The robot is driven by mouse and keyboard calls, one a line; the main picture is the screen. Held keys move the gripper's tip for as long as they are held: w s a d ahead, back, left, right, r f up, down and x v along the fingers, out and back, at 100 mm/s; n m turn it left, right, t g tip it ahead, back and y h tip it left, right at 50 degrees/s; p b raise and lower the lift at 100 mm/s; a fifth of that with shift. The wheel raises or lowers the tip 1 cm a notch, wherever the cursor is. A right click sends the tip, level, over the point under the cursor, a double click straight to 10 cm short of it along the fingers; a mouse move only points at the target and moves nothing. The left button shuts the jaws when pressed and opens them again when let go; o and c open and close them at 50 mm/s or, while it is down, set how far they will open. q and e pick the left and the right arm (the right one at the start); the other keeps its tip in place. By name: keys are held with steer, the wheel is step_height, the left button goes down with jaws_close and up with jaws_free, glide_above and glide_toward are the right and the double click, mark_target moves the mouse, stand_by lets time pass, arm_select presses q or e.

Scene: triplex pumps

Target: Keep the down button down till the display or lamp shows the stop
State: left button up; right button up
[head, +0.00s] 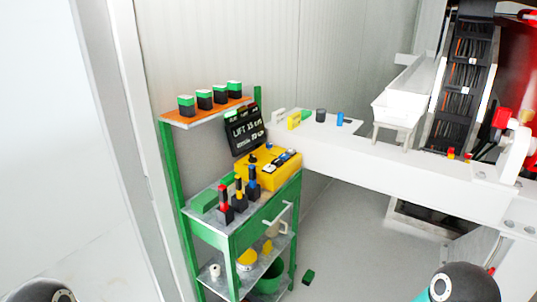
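A yellow box (263,176) with small dark, blue and white parts on top sits on the green cart's upper level. These may be its controls, but no down button can be told apart at this size. A black panel (245,130) with white writing stands tilted behind it. Its top line seems to read "LIFT 15" and a short unit; the lower line is too small to read. No lit lamp can be made out. Neither of my grippers shows; only rounded dark parts of my arms show at the bottom left and bottom right corners.
The green cart (209,234) carries red, yellow and blue-topped tools. Its top shelf (210,112) holds several green-topped black blocks. A white beam (400,165) runs right from the cart.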

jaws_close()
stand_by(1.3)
